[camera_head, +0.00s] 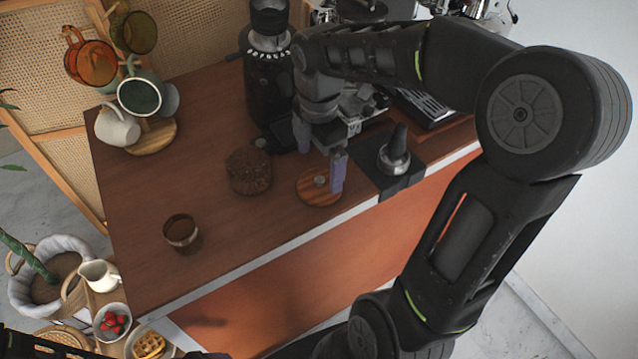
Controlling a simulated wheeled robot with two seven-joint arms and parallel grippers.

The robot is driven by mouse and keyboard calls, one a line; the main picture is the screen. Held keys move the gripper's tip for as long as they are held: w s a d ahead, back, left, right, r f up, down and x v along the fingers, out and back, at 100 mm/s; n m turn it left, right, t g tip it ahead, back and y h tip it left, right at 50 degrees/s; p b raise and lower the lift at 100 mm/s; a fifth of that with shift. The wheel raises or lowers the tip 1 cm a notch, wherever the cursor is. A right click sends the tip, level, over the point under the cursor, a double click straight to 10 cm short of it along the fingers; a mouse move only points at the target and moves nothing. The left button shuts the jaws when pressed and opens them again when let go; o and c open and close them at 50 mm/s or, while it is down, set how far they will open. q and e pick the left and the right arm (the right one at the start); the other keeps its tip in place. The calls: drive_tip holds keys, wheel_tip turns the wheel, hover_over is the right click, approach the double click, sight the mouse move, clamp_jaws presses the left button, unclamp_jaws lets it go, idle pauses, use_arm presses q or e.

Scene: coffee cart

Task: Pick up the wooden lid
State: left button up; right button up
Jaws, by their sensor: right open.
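The wooden lid (311,194) is a round, striped brown disc with a small grey knob. It lies flat on the brown counter near its front edge. My right gripper (321,154) is open, with its two purple-grey fingers pointing down. One finger overlaps the lid's right side in the picture, just beside the knob. The other finger is behind and to the left of the lid. I cannot tell whether either finger touches the lid. My left gripper is not in view.
A jar of brown contents (248,171) stands left of the lid. A tamper (394,152) stands on a dark mat to the right. A black grinder (266,85) is behind. A small glass (181,232) and a mug tree (152,138) are left. The front-left counter is mostly clear.

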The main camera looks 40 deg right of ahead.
sight(320, 179)
drive_tip(key=shift+f, duration=0.3)
drive_tip(key=shift+f+p, duration=0.5)
drive_tip(key=shift+f, duration=2.15)
drive_tip(key=c, duration=1.3)
drive_tip(key=shift+r+b, duration=0.4)
drive_tip(key=shift+r, duration=4.7)
